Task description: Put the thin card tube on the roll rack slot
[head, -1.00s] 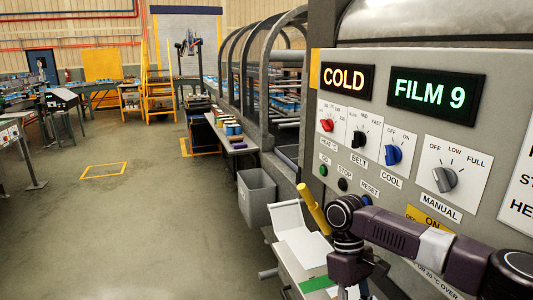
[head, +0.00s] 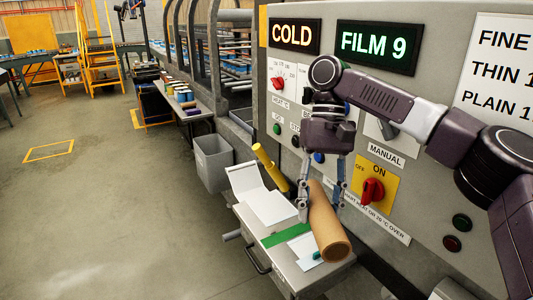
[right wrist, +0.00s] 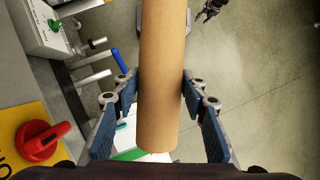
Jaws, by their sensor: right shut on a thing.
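A brown card tube (head: 325,225) is held between the fingers of my right gripper (head: 320,208), in front of the control panel and above the small side table. Its open end tilts down toward the viewer. In the right wrist view the tube (right wrist: 160,75) runs lengthwise between the two blue-padded fingers, which close on its sides. A small dark gripper (right wrist: 211,10), apparently my left one, shows at the top of that view; its jaw state is unclear. I cannot make out the roll rack slot for certain.
The control panel (head: 440,90) is close on the right. Floor at left is clear.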

